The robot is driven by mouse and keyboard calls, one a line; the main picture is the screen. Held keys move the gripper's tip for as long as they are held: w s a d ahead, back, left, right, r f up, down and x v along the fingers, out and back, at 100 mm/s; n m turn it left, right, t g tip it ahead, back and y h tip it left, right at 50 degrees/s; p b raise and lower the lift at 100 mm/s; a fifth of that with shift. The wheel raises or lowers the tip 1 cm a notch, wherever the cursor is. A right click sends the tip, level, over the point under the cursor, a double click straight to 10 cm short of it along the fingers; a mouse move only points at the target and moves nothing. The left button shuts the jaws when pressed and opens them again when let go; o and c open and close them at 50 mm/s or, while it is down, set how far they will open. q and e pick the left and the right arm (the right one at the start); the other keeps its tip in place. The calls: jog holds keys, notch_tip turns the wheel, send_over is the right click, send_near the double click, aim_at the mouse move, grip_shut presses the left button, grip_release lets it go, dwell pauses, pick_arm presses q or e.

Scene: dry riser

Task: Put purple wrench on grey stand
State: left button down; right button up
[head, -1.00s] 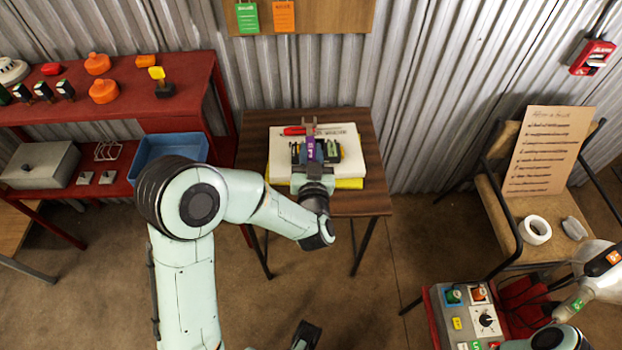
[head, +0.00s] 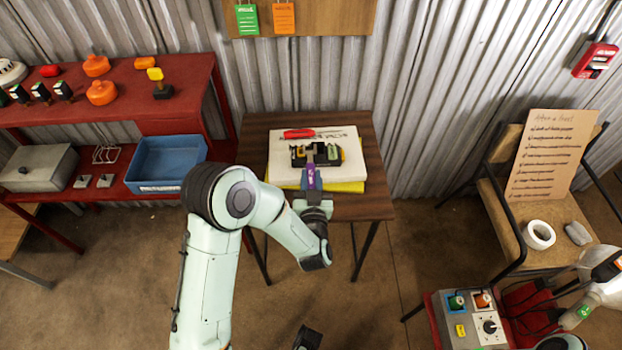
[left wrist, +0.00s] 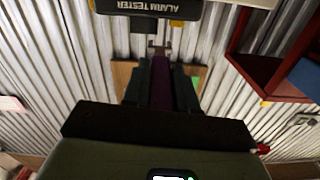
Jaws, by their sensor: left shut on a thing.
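The purple wrench (head: 311,179) is held in my left gripper (head: 312,182), jaws shut on its handle. Its grey head points away from me, towards the black alarm tester (head: 298,154); I cannot tell whether they touch. In the left wrist view the wrench (left wrist: 162,88) runs between the dark fingers (left wrist: 160,92), with the alarm tester (left wrist: 150,7) at the top edge. I cannot surely pick out the grey stand; two small grey blocks (head: 82,181) lie on the red lower shelf at left.
The wooden table (head: 357,206) carries a white slab (head: 283,172) on a yellow one, with a red pen (head: 298,133). At left, the red shelving (head: 190,85) holds a blue bin (head: 170,187) and a grey box (head: 30,180). A chair and control box stand at right.

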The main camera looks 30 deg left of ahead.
pick_arm(q)
jog(key=shift+f+b, duration=0.55)
jog(key=shift+f, duration=0.1)
jog(key=c, duration=0.9)
grip_release()
jog(key=shift+r, duration=0.15)
